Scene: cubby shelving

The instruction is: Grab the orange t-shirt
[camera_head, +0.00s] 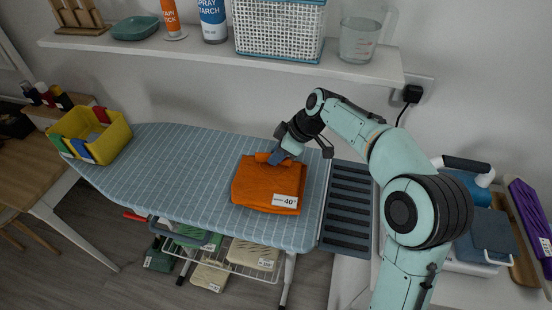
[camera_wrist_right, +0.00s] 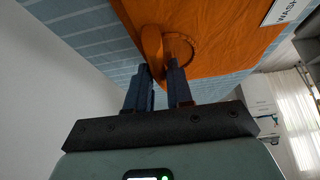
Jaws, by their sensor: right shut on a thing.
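The orange t-shirt (camera_head: 262,188) lies folded on the right part of the blue checked ironing board (camera_head: 170,165), with a white "40°" label on its front edge. My right gripper (camera_head: 277,157) reaches down to the shirt's back edge. In the right wrist view the orange t-shirt (camera_wrist_right: 215,35) fills the top, and the right gripper's dark fingers (camera_wrist_right: 165,68) are shut on a fold of it near the collar. The shirt still rests on the board. My left gripper is not in view.
A yellow bin (camera_head: 118,137) stands at the board's left end. A dark slatted rest (camera_head: 347,205) adjoins its right end. Above is a white shelf (camera_head: 150,45) with spray bottles, a white basket (camera_head: 280,28) and a jug (camera_head: 358,40). A wire rack (camera_head: 235,265) hangs below.

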